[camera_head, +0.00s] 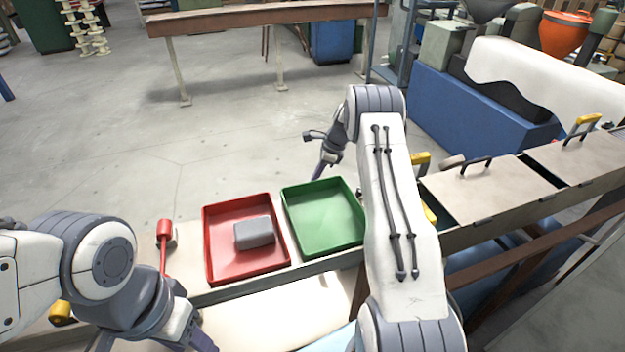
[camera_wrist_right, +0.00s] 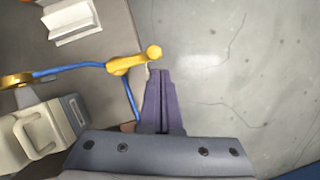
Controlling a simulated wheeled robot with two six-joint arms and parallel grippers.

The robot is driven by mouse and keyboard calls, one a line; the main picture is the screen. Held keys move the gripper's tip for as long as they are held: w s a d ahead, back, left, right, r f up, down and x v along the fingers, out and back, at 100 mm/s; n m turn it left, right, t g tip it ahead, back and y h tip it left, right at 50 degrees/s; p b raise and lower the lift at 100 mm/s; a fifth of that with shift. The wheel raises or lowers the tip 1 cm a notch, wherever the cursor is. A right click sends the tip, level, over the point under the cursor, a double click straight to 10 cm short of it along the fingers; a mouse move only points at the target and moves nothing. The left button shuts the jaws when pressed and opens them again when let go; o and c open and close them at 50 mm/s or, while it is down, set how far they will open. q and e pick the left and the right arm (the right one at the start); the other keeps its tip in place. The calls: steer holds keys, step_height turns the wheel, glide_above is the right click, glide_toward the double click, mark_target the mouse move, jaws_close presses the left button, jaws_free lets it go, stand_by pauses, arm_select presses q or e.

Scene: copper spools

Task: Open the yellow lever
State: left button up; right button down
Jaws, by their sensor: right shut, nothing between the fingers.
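In the right wrist view, a yellow lever (camera_wrist_right: 135,62) with a rounded end sits just left of and beyond my fingertips. A blue rod or line runs from it. I cannot tell whether they touch. My right gripper (camera_wrist_right: 161,75) is shut and empty, its dark fingers together. In the head view my right gripper (camera_head: 322,172) hangs past the green tray, and my right forearm hides part of the bench. Yellow parts (camera_head: 421,162) show beside that arm; I cannot tell which is the lever. My left gripper (camera_head: 190,343) is at the bottom edge, its fingertips unclear.
A red tray (camera_head: 211,255) holds a grey block (camera_head: 254,233). A green tray (camera_head: 326,215) beside it is empty. A red-knobbed stick (camera_head: 164,240) stands left of the red tray. Lidded boxes (camera_head: 490,190) line the bench at right. Open floor lies beyond the bench.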

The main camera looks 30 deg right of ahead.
steer(key=w+p+v, duration=0.1)
steer(key=p+v, duration=0.3)
steer(key=v, duration=0.3)
steer(key=shift+s+d+r, duration=0.15)
steer(key=shift+s, duration=0.15)
